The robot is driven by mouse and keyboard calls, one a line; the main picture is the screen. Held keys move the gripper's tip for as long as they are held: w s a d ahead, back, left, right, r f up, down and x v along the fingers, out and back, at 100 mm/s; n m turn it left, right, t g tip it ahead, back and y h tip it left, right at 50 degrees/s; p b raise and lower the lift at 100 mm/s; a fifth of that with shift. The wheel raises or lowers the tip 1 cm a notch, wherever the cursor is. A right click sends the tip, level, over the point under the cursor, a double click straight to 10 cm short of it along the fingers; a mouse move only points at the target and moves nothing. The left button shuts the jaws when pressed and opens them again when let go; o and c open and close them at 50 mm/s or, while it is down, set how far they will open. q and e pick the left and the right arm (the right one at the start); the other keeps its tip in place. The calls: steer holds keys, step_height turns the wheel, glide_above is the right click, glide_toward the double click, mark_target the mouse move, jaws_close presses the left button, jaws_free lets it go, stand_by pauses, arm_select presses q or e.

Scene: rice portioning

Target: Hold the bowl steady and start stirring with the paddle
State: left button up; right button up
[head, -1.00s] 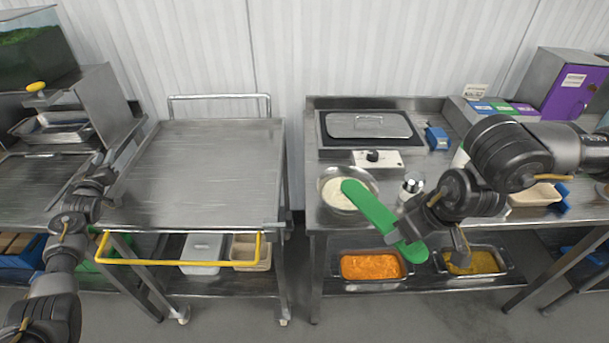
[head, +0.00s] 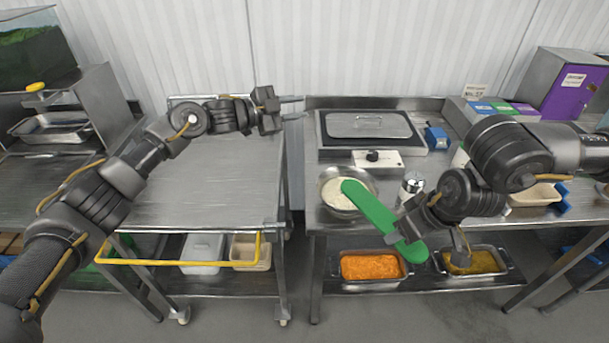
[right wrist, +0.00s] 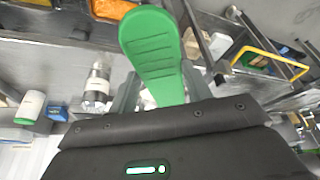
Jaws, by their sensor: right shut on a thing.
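The metal bowl (head: 330,208) holds white rice and stands near the left front of the right-hand steel table. The green paddle (head: 372,210) slants across it, one end over the rice and the other past the table's front edge. I cannot tell how deep its tip goes. My right gripper (head: 408,222) is shut on the paddle, right of the bowl. In the right wrist view the paddle (right wrist: 155,50) runs between the fingers (right wrist: 160,92). My left gripper (head: 293,107) is open and empty, behind and left of the bowl, clear of it.
The left cart's steel top (head: 200,185) is bare. Orange (head: 372,267) and yellow (head: 472,262) food trays sit on the shelf below.

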arm_select(q)
steer(key=s+d+f+m+g, duration=0.1)
steer(key=s+d+m+g, duration=0.15)
steer(key=s+d, duration=0.2)
steer(key=m+g+y, duration=0.3)
steer(key=m+y, duration=0.5)
steer(key=y, duration=0.1)
glide_toward(324, 198)
steer(key=x, duration=1)
steer(key=shift+w+f, duration=0.1)
steer(key=shift+f, duration=0.15)
jaws_close()
